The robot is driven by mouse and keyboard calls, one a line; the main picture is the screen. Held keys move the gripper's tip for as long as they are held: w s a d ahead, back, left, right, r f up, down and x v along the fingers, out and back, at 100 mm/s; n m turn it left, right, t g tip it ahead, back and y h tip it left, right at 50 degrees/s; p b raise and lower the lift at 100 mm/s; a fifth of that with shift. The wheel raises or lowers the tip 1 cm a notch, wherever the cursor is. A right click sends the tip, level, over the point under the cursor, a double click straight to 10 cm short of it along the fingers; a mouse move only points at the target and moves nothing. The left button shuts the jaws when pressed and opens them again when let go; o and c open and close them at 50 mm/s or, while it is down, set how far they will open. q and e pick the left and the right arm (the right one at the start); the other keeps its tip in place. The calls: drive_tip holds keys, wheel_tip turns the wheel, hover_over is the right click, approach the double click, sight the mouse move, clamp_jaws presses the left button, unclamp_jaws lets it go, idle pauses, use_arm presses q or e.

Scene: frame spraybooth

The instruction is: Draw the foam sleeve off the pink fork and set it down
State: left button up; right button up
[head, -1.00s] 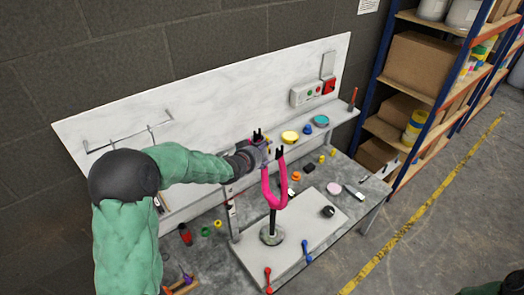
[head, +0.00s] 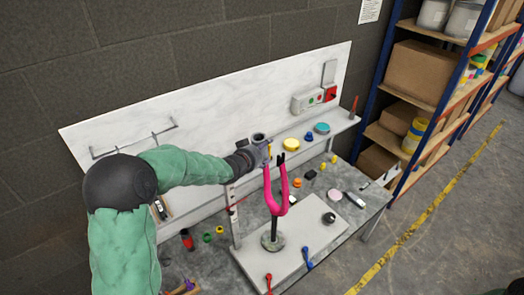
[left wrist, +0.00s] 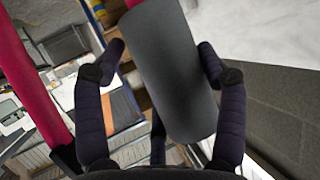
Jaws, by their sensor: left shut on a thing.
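The pink fork (head: 283,205) stands upright on a stand, its two legs pointing up. The right leg ends in a black tip (head: 281,158). My left gripper (head: 264,153) is at the top of the left leg and is shut on the dark grey foam sleeve (head: 258,138). The sleeve also fills the middle of the left wrist view (left wrist: 170,70), between the fingers. Pink shows at the sleeve's upper end there, but I cannot tell whether the leg is still inside. The left leg's tip is hidden. My right gripper is not in view.
The stand's round base (head: 271,241) rests on a pale board (head: 310,232) on the workbench. Small tools and caps lie around it. A narrow shelf (head: 318,137) runs behind, carrying a yellow lid (head: 291,145) and a teal lid (head: 322,128). A storage rack stands at the right.

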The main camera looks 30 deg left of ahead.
sight(259, 144)
use_arm(q)
drive_tip(key=shift+r, duration=0.2)
drive_tip(key=shift+s+r+p, duration=0.2)
drive_tip(key=shift+r+p, duration=0.75)
drive_tip(key=shift+r, duration=0.7)
drive_tip(key=shift+r, duration=0.1)
drive_tip(key=shift+s+r+p, duration=0.15)
drive_tip(key=shift+r+p, duration=0.65)
drive_tip(key=shift+r, duration=0.2)
drive_tip(key=shift+s+r+p, duration=0.1)
drive_tip(key=shift+r+p, duration=0.7)
drive_tip(key=shift+r, duration=0.2)
drive_tip(key=shift+r+p, duration=1.45)
drive_tip(key=shift+r, duration=0.4)
drive_tip(key=shift+a+r, duration=0.1)
